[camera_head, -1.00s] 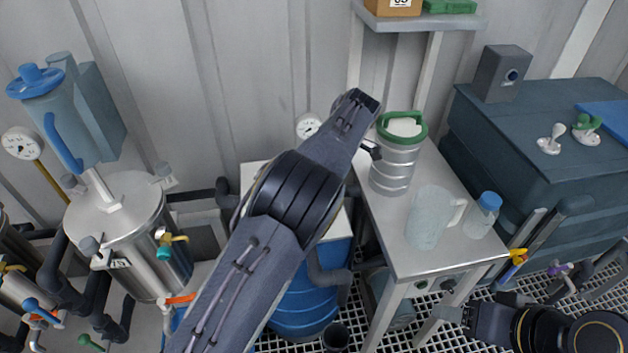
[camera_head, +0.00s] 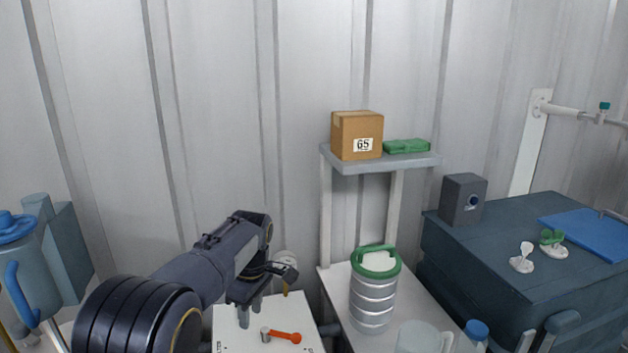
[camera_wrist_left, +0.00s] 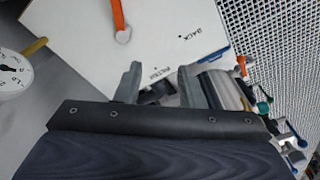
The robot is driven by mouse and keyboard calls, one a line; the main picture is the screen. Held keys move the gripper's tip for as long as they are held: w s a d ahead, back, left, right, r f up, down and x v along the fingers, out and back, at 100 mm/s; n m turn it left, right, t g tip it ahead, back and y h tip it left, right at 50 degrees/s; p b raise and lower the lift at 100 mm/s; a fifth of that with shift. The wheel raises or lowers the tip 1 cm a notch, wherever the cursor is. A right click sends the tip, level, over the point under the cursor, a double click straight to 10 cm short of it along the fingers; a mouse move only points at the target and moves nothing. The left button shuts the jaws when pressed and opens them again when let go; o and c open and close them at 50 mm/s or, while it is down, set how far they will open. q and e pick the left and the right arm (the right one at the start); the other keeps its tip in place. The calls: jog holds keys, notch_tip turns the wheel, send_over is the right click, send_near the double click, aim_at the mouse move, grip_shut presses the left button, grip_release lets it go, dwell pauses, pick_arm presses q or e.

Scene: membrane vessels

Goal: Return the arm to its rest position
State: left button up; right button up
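My left arm comes in from the lower left in the head view. My left gripper (camera_head: 250,312) points down over a white panel (camera_head: 230,336) that has an orange-handled valve (camera_head: 286,336). In the left wrist view, the gripper (camera_wrist_left: 160,86) has its two fingers apart, with nothing between them. The white panel (camera_wrist_left: 75,50) lies beyond the fingers, with printed lettering and the orange handle (camera_wrist_left: 118,15) on it. My right gripper is out of view.
A steel canister with a green rim (camera_head: 373,300) stands on the bench right of the panel. A shelf (camera_head: 400,163) above holds a cardboard box (camera_head: 357,134) and a green item (camera_head: 406,146). A blue-grey cabinet (camera_head: 500,280) stands right; a blue jug (camera_head: 30,270) is left.

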pick_arm(q)
jog(key=s+a+r+m+t+h, duration=0.1)
jog(key=s+a+r+m+h, duration=0.25)
jog(key=s, duration=0.55)
jog(key=s+a+r+m+t+h, duration=0.1)
jog(key=s+a+r+m+h, duration=0.1)
jog(key=s+a, duration=0.45)
jog(key=s+d+f+m+t, duration=0.1)
jog(key=s+f+m, duration=0.1)
jog(key=s, duration=0.6)
jog(key=s+d+f+m+t, duration=0.2)
jog(key=s+m, duration=0.2)
jog(key=s, duration=0.5)
jog(key=shift+s+d+t+y, duration=0.2)
jog(key=shift+t+y, duration=0.1)
jog(key=shift+y, duration=0.05)
